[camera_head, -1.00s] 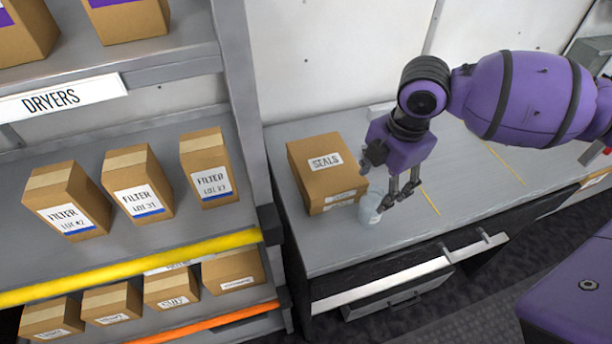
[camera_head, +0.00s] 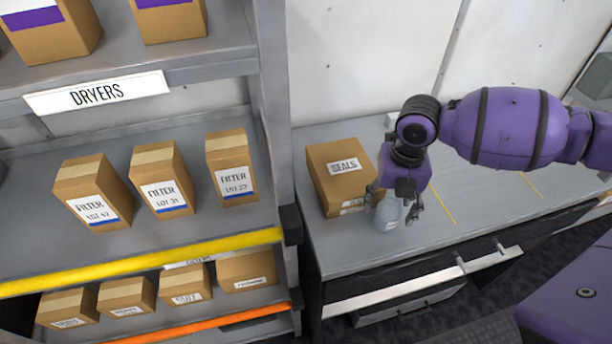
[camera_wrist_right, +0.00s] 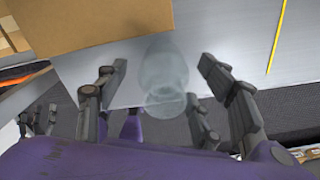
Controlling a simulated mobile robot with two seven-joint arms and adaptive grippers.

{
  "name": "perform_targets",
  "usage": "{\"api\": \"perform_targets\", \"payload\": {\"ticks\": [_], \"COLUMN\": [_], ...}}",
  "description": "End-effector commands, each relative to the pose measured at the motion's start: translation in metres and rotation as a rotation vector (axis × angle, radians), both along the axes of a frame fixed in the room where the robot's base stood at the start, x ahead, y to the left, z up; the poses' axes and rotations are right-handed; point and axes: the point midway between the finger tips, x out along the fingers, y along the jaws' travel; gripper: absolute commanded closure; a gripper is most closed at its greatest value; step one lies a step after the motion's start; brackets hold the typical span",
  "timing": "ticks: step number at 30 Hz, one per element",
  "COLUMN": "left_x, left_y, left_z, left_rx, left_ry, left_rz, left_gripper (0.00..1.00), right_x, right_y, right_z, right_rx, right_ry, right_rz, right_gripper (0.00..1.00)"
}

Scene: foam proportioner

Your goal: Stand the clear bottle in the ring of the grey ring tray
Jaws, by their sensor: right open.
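The clear bottle (camera_head: 388,216) stands on the grey worktop beside the cardboard SEALS box. My right gripper (camera_head: 392,207) is open, pointing down, with its fingers on either side of the bottle. In the right wrist view the bottle (camera_wrist_right: 164,78) shows between the spread fingers (camera_wrist_right: 163,68), with a gap on both sides. The grey ring tray is not visible in these frames. My left gripper does not show in the head view.
The SEALS box (camera_head: 338,178) is close on the bottle's left. A shelf rack with filter boxes (camera_head: 162,180) stands further left. The worktop (camera_head: 490,205) is clear to the right.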

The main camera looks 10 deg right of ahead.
Motion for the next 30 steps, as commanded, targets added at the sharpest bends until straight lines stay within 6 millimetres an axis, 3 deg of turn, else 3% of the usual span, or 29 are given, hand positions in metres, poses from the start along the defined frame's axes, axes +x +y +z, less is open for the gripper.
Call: {"api": "perform_targets", "payload": {"ticks": [6,13,24,30], "left_x": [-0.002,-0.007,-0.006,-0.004], "left_y": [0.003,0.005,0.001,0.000], "left_z": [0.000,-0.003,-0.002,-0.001], "left_rx": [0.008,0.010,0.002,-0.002], "left_ry": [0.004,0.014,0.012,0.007], "left_rz": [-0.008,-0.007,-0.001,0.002], "left_gripper": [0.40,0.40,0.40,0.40], "right_x": [-0.001,-0.001,-0.001,-0.001], "right_y": [0.000,0.000,0.000,0.000], "right_z": [-0.022,-0.023,-0.023,-0.022], "right_rx": [0.001,0.001,0.001,0.001], "right_ry": [0.001,0.001,0.000,0.000], "right_rz": [-0.001,-0.001,-0.001,-0.001], "right_gripper": [0.38,0.39,0.88,0.89]}}
